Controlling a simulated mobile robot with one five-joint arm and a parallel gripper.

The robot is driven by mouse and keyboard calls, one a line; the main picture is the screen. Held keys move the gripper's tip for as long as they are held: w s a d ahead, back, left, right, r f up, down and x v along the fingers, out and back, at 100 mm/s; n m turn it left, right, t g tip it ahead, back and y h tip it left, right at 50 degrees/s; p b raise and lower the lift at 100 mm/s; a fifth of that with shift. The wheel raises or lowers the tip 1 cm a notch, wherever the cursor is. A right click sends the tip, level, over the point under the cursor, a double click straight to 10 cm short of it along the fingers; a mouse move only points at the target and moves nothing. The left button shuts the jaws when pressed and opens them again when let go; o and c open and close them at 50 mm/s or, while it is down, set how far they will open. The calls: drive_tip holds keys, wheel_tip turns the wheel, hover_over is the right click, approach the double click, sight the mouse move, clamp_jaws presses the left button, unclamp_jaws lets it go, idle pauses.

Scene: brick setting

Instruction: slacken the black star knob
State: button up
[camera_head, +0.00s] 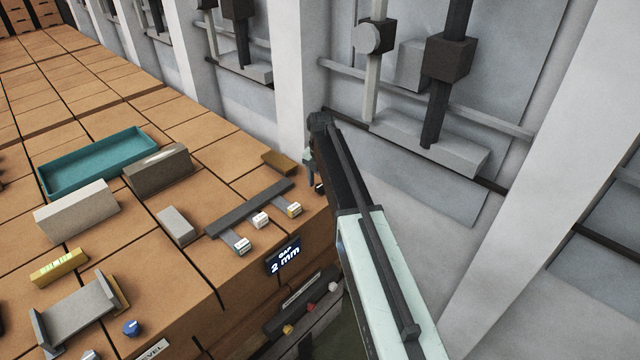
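I cannot make out a black star knob for certain in the head view. My arm reaches up from the bottom right to a dark joint and folds down beside the right end of the brick surface. The end of my arm, with my gripper (313,172), is small and mostly hidden behind my own arm there. I cannot see its fingertips clearly, or whether it touches anything. A dark rail (250,207) with several small labelled blocks lies just left of it. A display (284,256) on the brick front edge reads "GAP 2 mm".
A teal tray (42,184), grey block (75,210), brown block (157,172) and yellow level vial (59,268) lie on the bricks. A blue knob (131,328) and grey cradle (75,312) are front left. Wall posts carry a dark block (450,58). Coloured knobs (310,307) sit below the edge.

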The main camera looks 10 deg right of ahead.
sight(320, 186)
wheel_tip(320, 186, up, 8)
drive_tip(key=p, duration=0.8)
drive_tip(key=shift+f, duration=0.1)
drive_tip(key=s+m, duration=2.7)
drive_tip(key=m, duration=0.1)
wheel_tip(320, 186, down, 19)
drive_tip(key=s+b, duration=0.1)
drive_tip(key=b, duration=1.8)
drive_tip(key=shift+s+f, duration=0.15)
